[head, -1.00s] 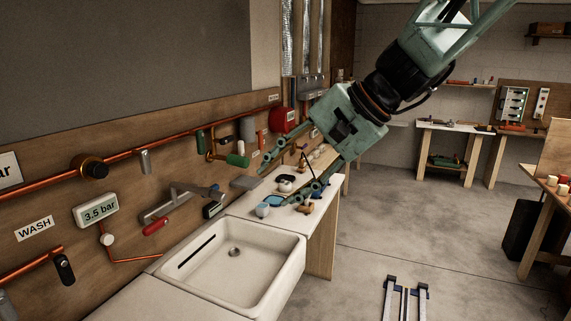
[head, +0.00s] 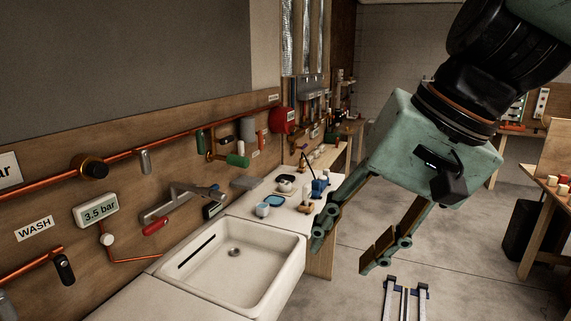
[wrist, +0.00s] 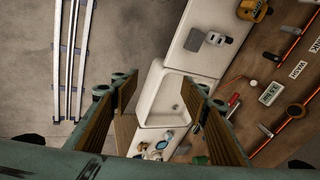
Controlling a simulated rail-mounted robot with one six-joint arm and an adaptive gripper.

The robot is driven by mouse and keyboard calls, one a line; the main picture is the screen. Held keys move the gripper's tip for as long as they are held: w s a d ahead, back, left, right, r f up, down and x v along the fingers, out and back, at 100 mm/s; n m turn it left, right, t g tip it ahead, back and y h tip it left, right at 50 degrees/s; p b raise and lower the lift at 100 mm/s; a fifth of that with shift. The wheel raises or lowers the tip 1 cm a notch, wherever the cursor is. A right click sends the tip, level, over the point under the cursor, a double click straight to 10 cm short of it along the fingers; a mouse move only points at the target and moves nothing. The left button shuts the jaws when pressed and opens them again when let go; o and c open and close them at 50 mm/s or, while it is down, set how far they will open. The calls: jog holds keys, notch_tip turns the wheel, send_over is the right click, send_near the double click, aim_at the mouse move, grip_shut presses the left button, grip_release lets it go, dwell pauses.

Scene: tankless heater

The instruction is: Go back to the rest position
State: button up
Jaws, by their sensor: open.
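My gripper (head: 345,250) is green with wood-toned finger pads. Its two fingers are spread apart with nothing between them. In the head view it hangs in the air to the right of the white sink (head: 276,281) and the small counter behind it. In the wrist view my gripper (wrist: 163,92) shows both fingers, with the sink (wrist: 150,103) below and between them.
A copper pipe (head: 140,153) runs along the wooden wall panel. Floor rails (head: 405,290) lie below right. The floor around them is clear.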

jog(key=s+d+f+n+h, duration=0.2)
jog(key=s+d+f+h, duration=0.1)
jog(key=s+d, duration=0.8)
jog(key=s+h, duration=0.1)
jog(key=s, duration=0.2)
jog(key=shift+s+d+f+t, duration=0.15)
jog(key=shift+d+f+t, duration=0.2)
jog(key=shift+f+t, duration=0.05)
dwell(0.9)
